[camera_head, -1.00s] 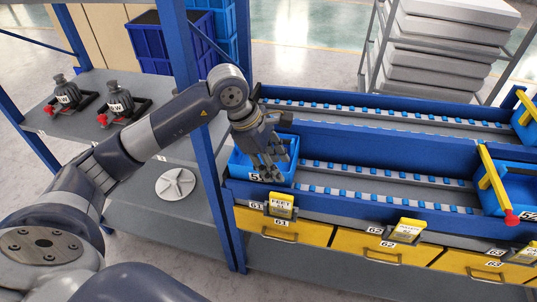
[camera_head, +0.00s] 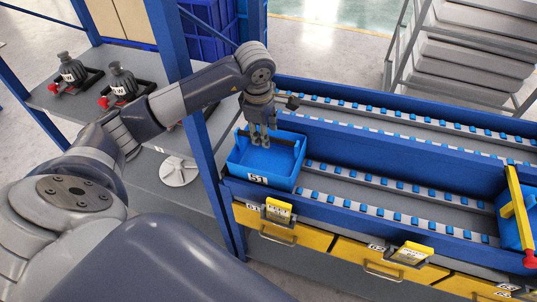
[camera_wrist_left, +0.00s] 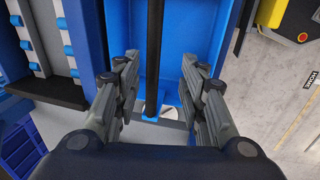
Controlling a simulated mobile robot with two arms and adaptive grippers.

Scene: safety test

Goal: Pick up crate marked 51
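The crate marked 51 (camera_head: 282,180) is a blue open box at the left end of the lower roller lane, with its white label facing front. A black handle bar (camera_wrist_left: 154,50) spans it and shows in the left wrist view. My left gripper (camera_head: 260,142) is over the crate at its rear half, pointing down. In the left wrist view the left gripper (camera_wrist_left: 157,58) has its two fingers wide apart, one on each side of the bar, with gaps to it. The crate's blue inside (camera_wrist_left: 176,25) shows between the fingers. My right gripper is out of view.
A blue rack post (camera_head: 207,150) stands close left of the crate. Another blue crate with a yellow bar (camera_head: 516,205) sits at the right of the lane. Yellow drawers (camera_head: 370,258) are below. The lane between the crates is empty.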

